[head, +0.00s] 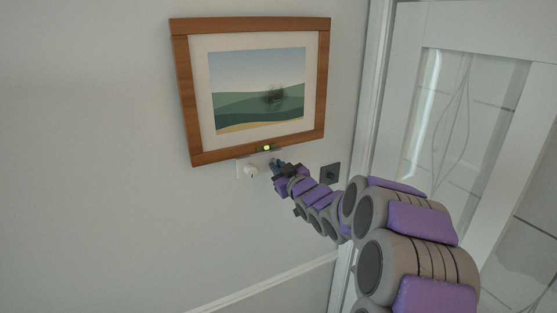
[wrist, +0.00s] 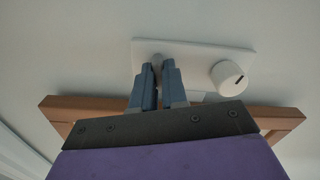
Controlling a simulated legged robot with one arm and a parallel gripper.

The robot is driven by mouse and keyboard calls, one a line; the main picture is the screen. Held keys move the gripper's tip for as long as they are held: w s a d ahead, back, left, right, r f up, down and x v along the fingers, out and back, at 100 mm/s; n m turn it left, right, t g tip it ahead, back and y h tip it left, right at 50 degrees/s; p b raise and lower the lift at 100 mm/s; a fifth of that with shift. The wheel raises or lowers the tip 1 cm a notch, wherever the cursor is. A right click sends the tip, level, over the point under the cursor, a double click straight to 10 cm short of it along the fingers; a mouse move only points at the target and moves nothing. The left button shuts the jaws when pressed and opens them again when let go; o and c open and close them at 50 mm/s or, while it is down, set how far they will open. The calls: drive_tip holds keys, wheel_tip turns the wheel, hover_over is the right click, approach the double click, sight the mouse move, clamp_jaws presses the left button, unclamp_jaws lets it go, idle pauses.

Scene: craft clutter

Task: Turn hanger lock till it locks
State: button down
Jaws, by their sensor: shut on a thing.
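A white plate (wrist: 195,52) is fixed to the wall below the picture's lower edge; it also shows in the head view (head: 240,170). A white round knob (wrist: 229,78) with a small dark mark stands out from its right part in the wrist view, apart from my gripper; it shows in the head view too (head: 250,171). My gripper (wrist: 158,70) is shut on the hanger lock, a small pale piece (wrist: 156,58) at the plate's left part in the wrist view. The fingers mostly hide this piece. In the head view my gripper (head: 274,164) is just right of the knob.
A wood-framed picture (head: 180,95) hangs tilted on the wall. A small level (head: 266,148) with a yellow-green vial sits at its lower edge. A dark square wall plate (head: 330,173) is right of my gripper, near a glazed door (head: 405,110). The wall at left is clear.

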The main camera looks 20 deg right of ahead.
drive_tip(key=shift+f+m+p, duration=0.1)
drive_tip(key=shift+m+p, duration=0.8)
drive_tip(key=shift+m, duration=0.7)
drive_tip(key=c, duration=1.2)
unclamp_jaws()
drive_tip(key=shift+w, duration=0.25)
drive_tip(key=shift+o, duration=0.2)
drive_tip(key=shift+s+d, duration=0.1)
drive_tip(key=shift+s, duration=0.05)
drive_tip(key=shift+s, duration=0.15)
